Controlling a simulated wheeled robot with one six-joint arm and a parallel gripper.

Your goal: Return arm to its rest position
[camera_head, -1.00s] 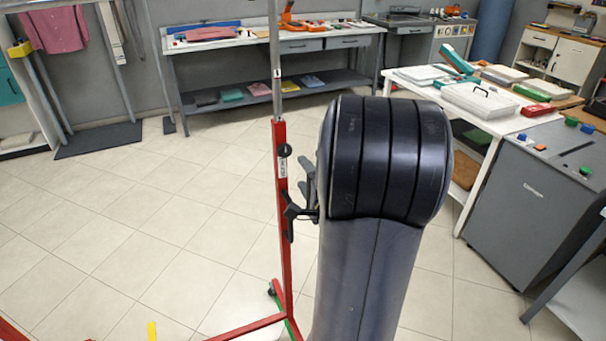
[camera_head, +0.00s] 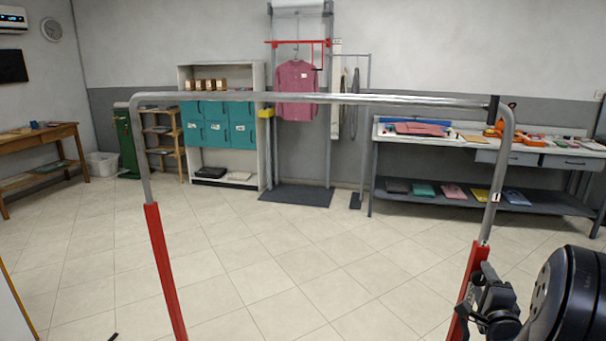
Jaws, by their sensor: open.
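My arm shows at the lower right as a large dark rounded link (camera_head: 575,300), cut off by the picture's edge. My gripper (camera_head: 473,298) is the small dark part left of that link, close beside the right red post of a clothes rail. Its jaws are open, and I see nothing held in them. Whether it touches the post I cannot tell. The rest of my arm is out of view.
The clothes rail (camera_head: 320,98) spans the near view, with a left red post (camera_head: 165,270) and a right red post (camera_head: 465,290). Behind it stand a teal-fronted cabinet (camera_head: 262,95), a hanging pink shirt (camera_head: 297,90) and a workbench (camera_head: 476,154). The tiled floor between is clear.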

